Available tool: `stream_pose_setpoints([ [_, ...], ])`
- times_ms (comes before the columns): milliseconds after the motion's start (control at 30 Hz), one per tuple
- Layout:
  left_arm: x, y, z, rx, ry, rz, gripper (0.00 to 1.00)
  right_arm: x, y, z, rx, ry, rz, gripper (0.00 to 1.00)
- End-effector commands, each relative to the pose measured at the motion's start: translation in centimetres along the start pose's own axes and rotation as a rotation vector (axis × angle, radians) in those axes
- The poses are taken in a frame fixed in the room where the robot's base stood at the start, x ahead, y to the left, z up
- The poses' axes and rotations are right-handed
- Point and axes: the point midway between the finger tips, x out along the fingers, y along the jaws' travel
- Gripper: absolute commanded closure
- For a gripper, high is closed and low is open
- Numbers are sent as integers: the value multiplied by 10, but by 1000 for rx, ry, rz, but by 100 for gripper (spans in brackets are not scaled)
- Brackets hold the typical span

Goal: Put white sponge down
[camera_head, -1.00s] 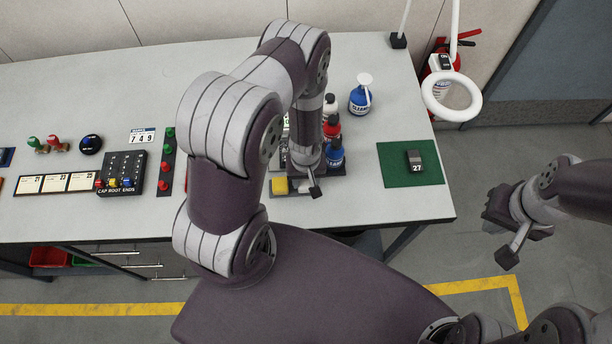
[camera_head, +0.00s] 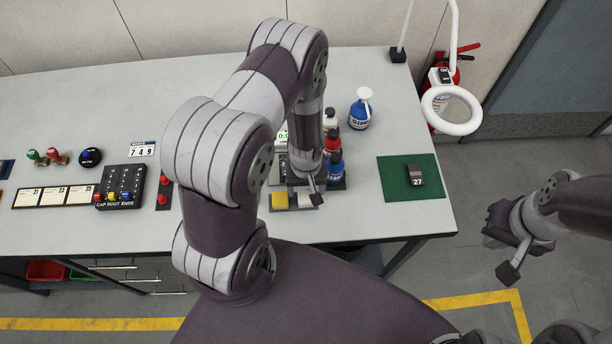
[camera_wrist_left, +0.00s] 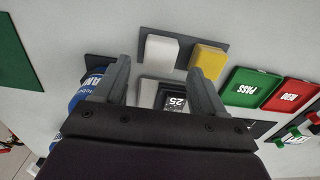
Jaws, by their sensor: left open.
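The white sponge (camera_wrist_left: 161,52) lies on a dark tray (camera_wrist_left: 185,37), beside the yellow sponge (camera_wrist_left: 207,62), in the left wrist view. In the head view the white sponge (camera_head: 304,199) sits right of the yellow sponge (camera_head: 279,201), partly hidden by my left gripper. My left gripper (camera_wrist_left: 160,78) is open, with nothing held between its fingers; the white sponge appears beyond the fingertips, apart from them. It also shows in the head view (camera_head: 305,182) over the tray area. My right gripper (camera_head: 506,232) hangs off the bench's right side; its jaws are unclear.
Blue and red bottles (camera_head: 334,155) stand close right of my left gripper. A blue cleaner bottle (camera_head: 360,110) stands behind. A green mat (camera_head: 398,184) with a dark block (camera_head: 415,174) lies right.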

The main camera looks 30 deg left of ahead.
Motion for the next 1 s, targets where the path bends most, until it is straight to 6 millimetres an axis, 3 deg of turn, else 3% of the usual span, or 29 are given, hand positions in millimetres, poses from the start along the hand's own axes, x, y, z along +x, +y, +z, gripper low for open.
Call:
stream_pose_setpoints([
  [200,-50,0,-1,0,4,2,29,11,0,1,0,0,0,100],
  [467,-85,1,0,11,4,2,29,14,0,2,0,0,0,100],
  [567,-117,5,0,104,24,12,29,13,0,2,0,0,0,100],
  [633,-149,8,6,214,46,21,29,13,0,2,0,0,0,100],
  [800,-205,3,33,464,93,34,29,14,0,2,0,0,0,100],
  [1000,-223,-2,49,574,112,36,29,14,0,2,0,0,0,100],
])
